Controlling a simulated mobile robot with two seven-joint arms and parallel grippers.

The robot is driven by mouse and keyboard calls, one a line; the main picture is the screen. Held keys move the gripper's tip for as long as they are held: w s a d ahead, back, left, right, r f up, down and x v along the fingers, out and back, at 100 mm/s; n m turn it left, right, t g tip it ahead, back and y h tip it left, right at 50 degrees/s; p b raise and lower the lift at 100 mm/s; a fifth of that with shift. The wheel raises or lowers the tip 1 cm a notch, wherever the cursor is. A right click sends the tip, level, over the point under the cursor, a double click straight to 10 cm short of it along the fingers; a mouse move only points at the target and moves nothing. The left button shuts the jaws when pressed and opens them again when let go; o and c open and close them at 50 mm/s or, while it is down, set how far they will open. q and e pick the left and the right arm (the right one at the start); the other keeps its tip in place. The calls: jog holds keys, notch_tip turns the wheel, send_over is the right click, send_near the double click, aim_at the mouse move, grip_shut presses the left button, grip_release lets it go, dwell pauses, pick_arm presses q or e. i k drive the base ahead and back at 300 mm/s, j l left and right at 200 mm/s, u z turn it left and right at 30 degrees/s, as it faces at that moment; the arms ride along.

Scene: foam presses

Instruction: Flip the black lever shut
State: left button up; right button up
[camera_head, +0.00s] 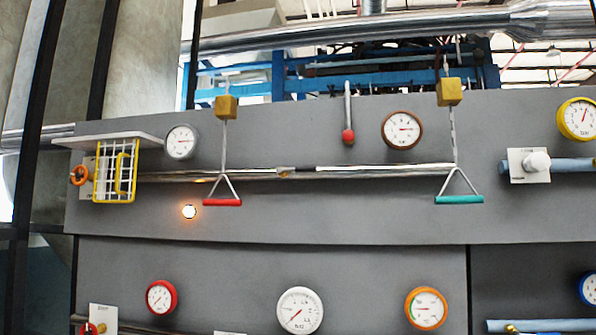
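I see no black lever in the head view. A thin grey lever with a red ball end (348,115) hangs down on the upper part of the grey panel. A red pull handle (222,202) hangs from a rod on a yellow block, and a teal pull handle (459,199) hangs the same way further right. Neither of my grippers is in view.
The grey panel (330,222) fills most of the view, with several round gauges. A yellow wire cage (114,172) sticks out under a shelf (110,139) at left. A white knob (537,161) is at right. A small lamp (189,212) glows orange.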

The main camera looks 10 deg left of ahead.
aim_at(308, 169)
jog(key=i+l+u, duration=0.35)
jog(key=l, duration=0.2)
jog(key=i+l+u, duration=0.15)
jog(key=l, duration=0.15)
jog(key=i+l+u, duration=0.15)
jog(key=l, duration=0.2)
